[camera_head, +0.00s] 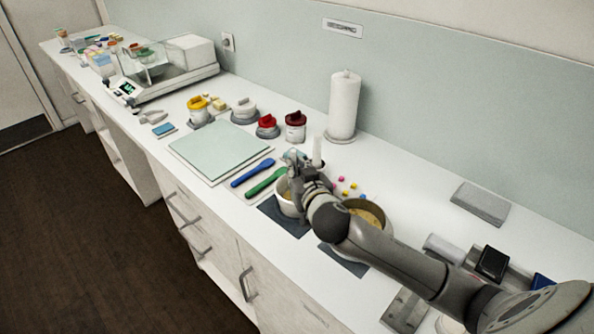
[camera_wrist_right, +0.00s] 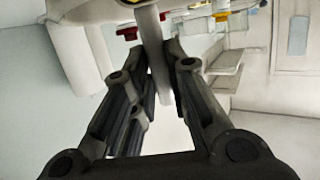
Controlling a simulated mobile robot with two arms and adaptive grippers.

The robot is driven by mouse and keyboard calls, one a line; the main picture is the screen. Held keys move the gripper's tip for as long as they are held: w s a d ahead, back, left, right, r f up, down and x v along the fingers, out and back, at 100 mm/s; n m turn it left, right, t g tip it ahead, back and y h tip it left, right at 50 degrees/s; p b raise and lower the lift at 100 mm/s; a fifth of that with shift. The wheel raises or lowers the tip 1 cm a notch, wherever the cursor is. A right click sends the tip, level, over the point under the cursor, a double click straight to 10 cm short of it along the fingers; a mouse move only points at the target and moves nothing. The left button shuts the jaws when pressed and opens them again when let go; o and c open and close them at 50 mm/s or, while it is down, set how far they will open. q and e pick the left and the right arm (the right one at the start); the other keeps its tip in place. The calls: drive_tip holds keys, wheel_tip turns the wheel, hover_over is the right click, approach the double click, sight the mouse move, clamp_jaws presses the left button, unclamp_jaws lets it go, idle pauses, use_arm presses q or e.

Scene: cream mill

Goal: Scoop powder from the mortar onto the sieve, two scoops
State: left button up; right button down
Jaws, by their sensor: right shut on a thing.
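My right gripper (camera_head: 303,168) reaches across the counter above a white bowl (camera_head: 287,207), which looks like the mortar, on a dark mat. The gripper is shut on a pale rod-like handle (camera_wrist_right: 152,50), which runs between its fingers in the wrist view; its far end is not clear. Tan powder shows in the white bowl, partly hidden by my gripper. A second round vessel (camera_head: 376,209), perhaps the sieve, stands to the right on another dark mat with tan powder in it. My arm hides part of it. My left gripper is not in view.
A blue spatula (camera_head: 252,173) and a green spatula (camera_head: 266,182) lie left of the bowl. A pale green board (camera_head: 215,148), lidded jars (camera_head: 296,126) and a paper roll (camera_head: 343,105) stand around. Small coloured pieces (camera_head: 351,187) lie behind my arm. The counter at back right is fairly clear.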

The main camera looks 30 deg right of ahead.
wheel_tip(320, 180, up, 2)
drive_tip(key=shift+r+p, duration=0.15)
drive_tip(key=shift+p, duration=0.6)
drive_tip(key=shift+r+p, duration=2.45)
drive_tip(key=shift+r, duration=0.3)
